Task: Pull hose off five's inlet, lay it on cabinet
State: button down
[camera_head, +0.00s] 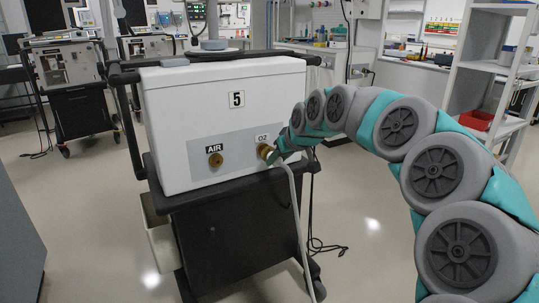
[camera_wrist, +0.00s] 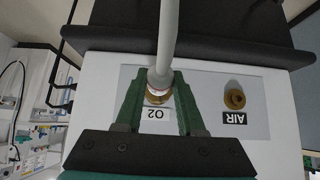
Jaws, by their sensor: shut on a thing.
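The white ventilator (camera_head: 225,95) marked 5 stands on a dark wheeled cart (camera_head: 240,240). Its front panel has a brass AIR inlet (camera_head: 215,160) and a brass O2 inlet (camera_head: 264,150). A pale grey hose (camera_head: 297,225) runs from the O2 inlet and hangs toward the floor. My gripper (camera_head: 277,156) is at the O2 inlet. In the wrist view, its green fingers (camera_wrist: 160,82) are shut on the hose's end (camera_wrist: 160,74), one on each side. The hose end meets the brass O2 fitting (camera_wrist: 158,98); whether it is fully seated I cannot tell.
A shelf rack (camera_head: 490,70) with a red bin (camera_head: 478,120) stands at the right. Cabinets with a worktop (camera_head: 420,62) line the back. Another ventilator cart (camera_head: 78,85) stands at the back left. A black cable (camera_head: 325,246) lies on the floor. Floor between is mostly clear.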

jog(key=shift+s+d, duration=0.3)
jog(key=shift+s, duration=0.2)
dwell(0.7)
jog(key=shift+s+d+b, duration=0.55)
jog(key=shift+s+d, duration=0.15)
jog(key=shift+s, duration=0.3)
jog(key=shift+s+d+b, duration=0.5)
jog(key=shift+s+d, duration=0.15)
jog(key=shift+s, duration=0.35)
